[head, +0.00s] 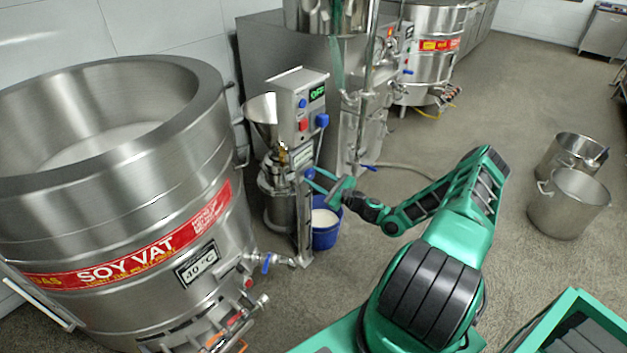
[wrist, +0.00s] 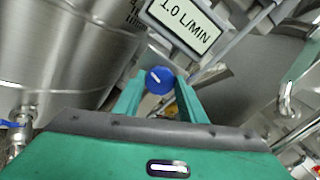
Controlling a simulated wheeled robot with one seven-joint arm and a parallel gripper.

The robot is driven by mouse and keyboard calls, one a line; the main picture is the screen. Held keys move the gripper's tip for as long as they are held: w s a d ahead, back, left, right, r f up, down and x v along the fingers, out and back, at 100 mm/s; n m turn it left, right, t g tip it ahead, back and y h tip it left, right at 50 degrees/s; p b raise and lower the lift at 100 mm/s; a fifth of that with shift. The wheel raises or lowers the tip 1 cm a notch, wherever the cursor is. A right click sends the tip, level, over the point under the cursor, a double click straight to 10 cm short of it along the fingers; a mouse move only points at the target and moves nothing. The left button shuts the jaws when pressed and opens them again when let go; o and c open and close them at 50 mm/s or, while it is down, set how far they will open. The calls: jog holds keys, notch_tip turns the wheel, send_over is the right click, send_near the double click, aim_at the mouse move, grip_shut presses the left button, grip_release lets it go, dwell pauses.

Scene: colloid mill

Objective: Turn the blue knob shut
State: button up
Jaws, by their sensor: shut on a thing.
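The blue knob (wrist: 159,79) shows in the wrist view with a white pointer line slanting across its face. It sits just below the 1.0 L/MIN plate (wrist: 186,22). My gripper (wrist: 160,93) has one finger on each side of the knob and is shut on it. In the head view the knob (head: 310,173) is low on the mill's steel column, and my gripper (head: 316,180) reaches it from the right. The fingertips partly hide the knob's edges there.
A control box (head: 300,105) with another blue knob (head: 322,120) and a red button stands above. A blue bucket (head: 327,236) of pale liquid is below my gripper. The soy vat (head: 130,285) stands left; steel pots (head: 568,205) stand on open floor right.

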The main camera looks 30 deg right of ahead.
jog(key=m, duration=0.3)
jog(key=shift+d+f+m, duration=0.2)
jog(key=shift+d+m, duration=0.05)
jog(key=shift+m, duration=0.15)
jog(key=m, duration=0.3)
jog(key=shift+m+g, duration=0.3)
jog(key=m, duration=0.3)
jog(key=shift+m, duration=1.9)
jog(key=o, duration=1.1)
jog(key=shift+c, duration=0.2)
jog(key=shift+r, duration=0.1)
jog(key=v, duration=1)
jog(key=shift+s+d, duration=0.15)
jog(key=shift+s, duration=0.15)
